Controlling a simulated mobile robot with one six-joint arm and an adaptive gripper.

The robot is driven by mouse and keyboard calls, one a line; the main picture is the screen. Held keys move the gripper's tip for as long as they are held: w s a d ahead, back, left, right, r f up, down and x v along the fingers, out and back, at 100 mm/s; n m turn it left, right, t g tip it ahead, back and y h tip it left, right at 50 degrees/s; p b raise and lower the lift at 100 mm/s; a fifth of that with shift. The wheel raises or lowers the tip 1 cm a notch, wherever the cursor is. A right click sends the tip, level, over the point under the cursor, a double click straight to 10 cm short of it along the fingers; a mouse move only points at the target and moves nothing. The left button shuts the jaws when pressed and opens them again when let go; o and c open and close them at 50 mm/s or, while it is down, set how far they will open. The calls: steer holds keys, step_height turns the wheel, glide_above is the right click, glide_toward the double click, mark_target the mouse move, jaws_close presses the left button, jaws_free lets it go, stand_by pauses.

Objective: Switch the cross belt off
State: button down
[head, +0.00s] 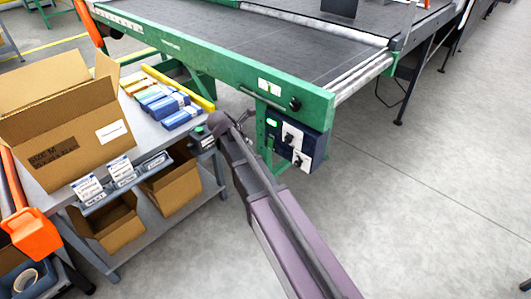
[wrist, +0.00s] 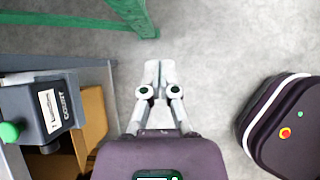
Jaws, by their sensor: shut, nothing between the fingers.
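The cross belt (head: 215,38) is a dark belt in a green frame in the head view. A dark blue control box (head: 279,146) hangs under its near corner. The box has a lit green display (head: 272,122) and two white switch plates with black knobs, an upper one (head: 291,136) and a lower one (head: 301,159). I cannot read their labels or settings. My arm runs up to just left of the box. My gripper (wrist: 159,72) shows in the wrist view, fingers together and empty, over bare floor. I cannot make it out in the head view. The control box is not in the wrist view.
A packing table (head: 180,136) on the left carries an open carton (head: 62,120) and several coloured small packs. In the wrist view a counter box (wrist: 48,110) with a green button stands left of my gripper, and a green leg (wrist: 138,16) is ahead.

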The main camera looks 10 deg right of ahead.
mark_target(269, 146)
steer(key=shift+w+a+f+n, duration=0.2)
steer(key=shift+w+f+n, duration=0.05)
steer(key=shift+n, duration=0.05)
steer(key=shift+d+f, duration=0.1)
steer(key=shift+f, duration=0.05)
steer(key=w+d+f+b, duration=0.6)
steer(key=d+f+b, duration=0.2)
stand_by(1.1)
steer(key=shift+d+b, duration=0.1)
steer(key=shift+b, duration=0.2)
steer(key=shift+d+f, duration=0.1)
steer(key=shift+d, duration=0.25)
steer(key=shift+a, duration=0.4)
